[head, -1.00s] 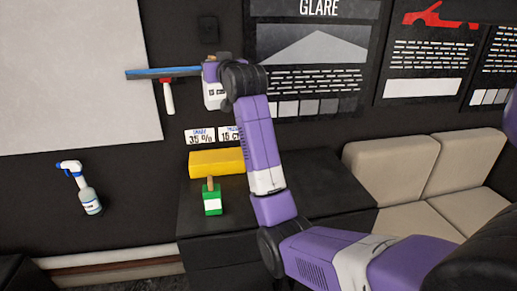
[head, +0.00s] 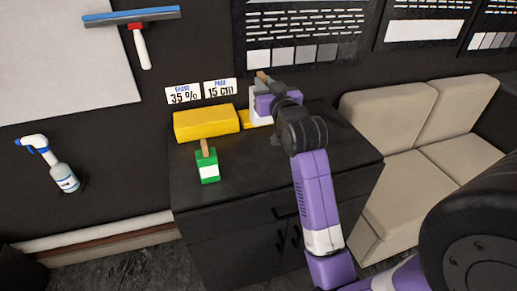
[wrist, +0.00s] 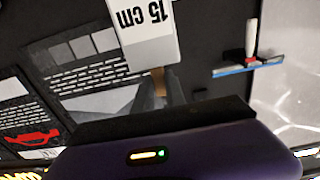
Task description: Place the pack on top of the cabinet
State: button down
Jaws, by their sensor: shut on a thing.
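My gripper (head: 264,90) is shut on a whitish pack (head: 258,116) by its wooden handle. In the wrist view the pack (wrist: 150,45) shows a white face reading "15 cm" upside down, its handle (wrist: 158,80) between the dark fingers. In the head view the pack is at the back of the black cabinet (head: 225,205), right of a yellow block (head: 206,123). My wrist partly hides it. I cannot tell whether its underside touches the cabinet top or is just above it.
A green pack (head: 208,170) with a wooden handle stands on the cabinet, before the yellow block. A yellow strip (head: 245,119) shows beside the held pack. A beige sofa (head: 410,150) is right. A squeegee (head: 135,25) and spray bottle (head: 55,168) are left.

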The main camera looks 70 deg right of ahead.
notch_tip(320, 180, down, 18)
dwell(0.5)
jog(key=shift+f, duration=0.1)
jog(key=c, duration=1.4)
grip_release()
jog(key=shift+f, duration=0.1)
jog(key=shift+o, duration=0.2)
